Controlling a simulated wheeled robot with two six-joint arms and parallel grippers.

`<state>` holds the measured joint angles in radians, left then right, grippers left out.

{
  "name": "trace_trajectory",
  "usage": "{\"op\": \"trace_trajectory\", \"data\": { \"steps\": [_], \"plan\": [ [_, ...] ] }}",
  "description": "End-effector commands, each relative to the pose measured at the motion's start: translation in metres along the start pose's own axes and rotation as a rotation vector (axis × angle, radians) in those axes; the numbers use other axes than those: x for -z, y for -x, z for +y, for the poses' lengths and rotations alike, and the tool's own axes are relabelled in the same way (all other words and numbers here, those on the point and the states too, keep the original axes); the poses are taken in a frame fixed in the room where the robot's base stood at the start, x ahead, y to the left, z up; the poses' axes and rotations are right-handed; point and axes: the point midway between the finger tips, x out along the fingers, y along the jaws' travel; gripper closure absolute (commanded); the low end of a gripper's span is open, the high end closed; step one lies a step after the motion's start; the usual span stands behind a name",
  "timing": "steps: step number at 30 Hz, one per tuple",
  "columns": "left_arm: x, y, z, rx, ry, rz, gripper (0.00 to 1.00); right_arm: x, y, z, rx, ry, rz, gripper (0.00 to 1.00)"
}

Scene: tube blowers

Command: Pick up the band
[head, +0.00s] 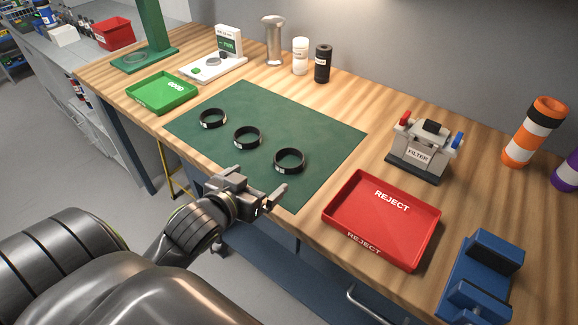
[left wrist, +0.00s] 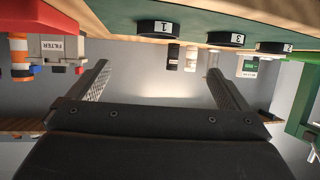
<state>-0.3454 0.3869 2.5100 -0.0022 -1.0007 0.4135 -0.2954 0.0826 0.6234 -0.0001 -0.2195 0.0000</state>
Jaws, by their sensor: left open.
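Three black ring-shaped bands lie on the dark green mat (head: 320,125): the left band (head: 211,125), the middle band (head: 246,146) and the right band (head: 290,170). The left wrist view, which is upside down, shows their white number labels: band 1 (left wrist: 171,28), band 3 (left wrist: 220,39) and band 2 (left wrist: 266,47). Band 1 is nearest the filter. My left gripper (head: 262,183) is open and empty at the mat's front edge, in front of the middle and right bands, touching none. Its two fingers are spread in the wrist view (left wrist: 158,70). My right gripper is out of view.
A red REJECT tray (head: 382,216) is right of the mat; a green GOOD tray (head: 163,92) is left. The filter device (head: 419,157) and blue fixture (head: 470,275) stand further right. A green stand (head: 150,55), white scale-like device (head: 212,66) and bottles stand behind.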

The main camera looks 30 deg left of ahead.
Motion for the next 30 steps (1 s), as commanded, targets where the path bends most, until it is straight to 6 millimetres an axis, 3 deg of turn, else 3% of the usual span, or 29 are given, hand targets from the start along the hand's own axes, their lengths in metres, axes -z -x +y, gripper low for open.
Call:
{"op": "trace_trajectory", "data": {
  "steps": [1,15,18,30],
  "plan": [
    [-0.005,-0.008,0.0,-0.001,-0.002,0.004,0.02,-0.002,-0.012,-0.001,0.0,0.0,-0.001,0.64],
    [-0.005,-0.048,0.0,0.001,-0.003,0.002,0.02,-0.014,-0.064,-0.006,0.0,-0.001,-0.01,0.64],
    [-0.005,-0.066,0.0,0.001,-0.001,0.001,0.02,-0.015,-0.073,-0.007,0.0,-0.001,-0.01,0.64],
    [-0.003,-0.101,0.001,0.001,0.002,-0.004,0.02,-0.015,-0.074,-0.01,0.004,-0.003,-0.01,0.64]
  ]
}}
